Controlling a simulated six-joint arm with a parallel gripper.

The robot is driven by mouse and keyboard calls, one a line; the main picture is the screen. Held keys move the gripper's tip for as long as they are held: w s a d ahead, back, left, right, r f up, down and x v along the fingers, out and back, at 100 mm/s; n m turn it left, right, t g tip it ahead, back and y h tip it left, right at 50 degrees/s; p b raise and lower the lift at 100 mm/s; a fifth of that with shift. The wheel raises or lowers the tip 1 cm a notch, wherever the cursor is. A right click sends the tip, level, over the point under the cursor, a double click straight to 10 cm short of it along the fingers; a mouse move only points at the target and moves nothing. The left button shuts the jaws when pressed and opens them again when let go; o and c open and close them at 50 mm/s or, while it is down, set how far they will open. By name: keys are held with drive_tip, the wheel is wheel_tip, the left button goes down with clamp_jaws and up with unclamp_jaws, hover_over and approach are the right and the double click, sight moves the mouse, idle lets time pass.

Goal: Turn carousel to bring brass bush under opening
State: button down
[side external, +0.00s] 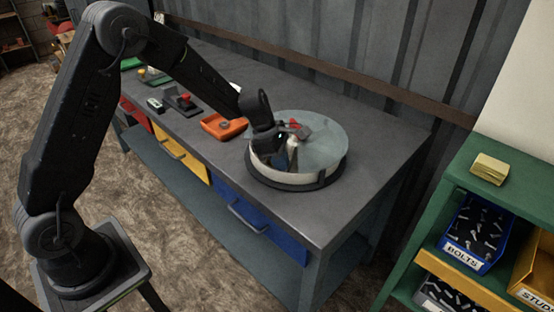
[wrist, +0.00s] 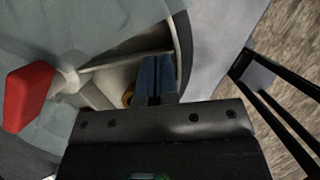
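The carousel (side external: 285,178) is a round pale drum near the right end of the bench, under a grey-green, glassy lid (side external: 318,136). The lid has a wedge-shaped opening on its near side. A red handle (wrist: 28,97) sits on the lid by the hub; it also shows in the side view (side external: 294,123). A brass-coloured ring, likely the brass bush (wrist: 128,97), shows partly in the opening, left of my fingers. My gripper (wrist: 157,78) points into the opening. Its blue-grey fingers are together with only a thin dark line between them, and nothing shows held.
The bench front and right corner are clear. A green shelf (side external: 450,195) with part bins stands at the right.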

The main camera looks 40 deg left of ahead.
drive_tip(key=shift+d+f, duration=0.1)
drive_tip(key=shift+d, duration=0.15)
idle(0.5)
drive_tip(key=v, duration=1)
drive_tip(key=shift+s, duration=0.1)
drive_tip(key=s+r+m+t+y, duration=0.1)
drive_tip(key=s+r+m, duration=0.2)
drive_tip(key=s+m, duration=0.5)
drive_tip(key=s+d+r+m+t+y, duration=0.1)
drive_tip(key=s+r+m, duration=0.3)
drive_tip(key=s+m, duration=0.3)
drive_tip(key=s+d+r+m+t+y, duration=0.1)
drive_tip(key=s+r+m, duration=0.3)
drive_tip(key=s+m, duration=0.4)
drive_tip(key=s, duration=0.3)
drive_tip(key=shift+d+m+t+y, duration=0.15)
drive_tip(key=shift+m+t+y, duration=0.15)
drive_tip(key=shift+y, duration=0.1)
